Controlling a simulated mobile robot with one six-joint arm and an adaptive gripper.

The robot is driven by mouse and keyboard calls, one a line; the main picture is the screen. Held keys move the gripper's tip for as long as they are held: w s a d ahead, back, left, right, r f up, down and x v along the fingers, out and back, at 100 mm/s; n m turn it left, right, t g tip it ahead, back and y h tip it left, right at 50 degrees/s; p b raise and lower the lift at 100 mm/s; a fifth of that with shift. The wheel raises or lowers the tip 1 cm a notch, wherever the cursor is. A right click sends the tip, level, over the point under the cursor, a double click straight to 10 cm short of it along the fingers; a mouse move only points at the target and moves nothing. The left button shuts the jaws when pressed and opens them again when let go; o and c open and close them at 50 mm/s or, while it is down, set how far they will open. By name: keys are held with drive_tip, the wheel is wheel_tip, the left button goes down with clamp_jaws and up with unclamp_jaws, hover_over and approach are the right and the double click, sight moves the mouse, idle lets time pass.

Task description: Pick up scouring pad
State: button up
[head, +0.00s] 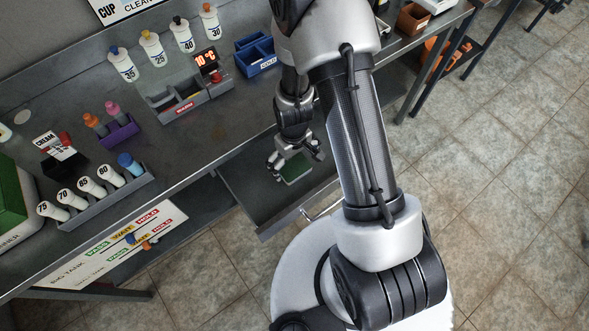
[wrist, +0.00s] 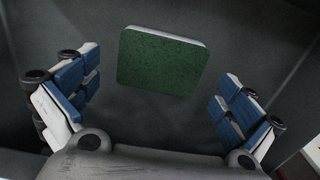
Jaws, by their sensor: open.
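The scouring pad (head: 296,168) is a green rectangular pad with a pale underside edge. It lies in the open grey drawer (head: 259,215) under the bench. In the wrist view the pad (wrist: 162,62) shows its green face at upper centre, slightly turned, on the dark drawer floor. My gripper (head: 296,157) is inside the drawer's outline, pointing down over the pad. In the wrist view my gripper (wrist: 158,105) is open, with its blue-padded fingers wide apart to the left and right. The pad lies between and beyond them, touching neither.
Drawer walls surround the pad; the drawer handle (head: 322,208) is at its front. On the bench stand a grey bottle rack (head: 103,200), a purple holder (head: 121,132), a grey tray with a 10 °C display (head: 190,107) and a blue bin (head: 256,57). The tiled floor at right is clear.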

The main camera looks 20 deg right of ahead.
sight(293, 166)
wheel_tip(293, 166, down, 2)
drive_tip(key=shift+f, duration=0.1)
drive_tip(key=shift+c, duration=0.5)
drive_tip(key=c, duration=0.7)
drive_tip(key=shift+o, duration=0.2)
drive_tip(key=shift+r, duration=0.2)
wheel_tip(293, 166, up, 20)
drive_tip(key=p, duration=0.6)
drive_tip(key=shift+f, duration=0.1)
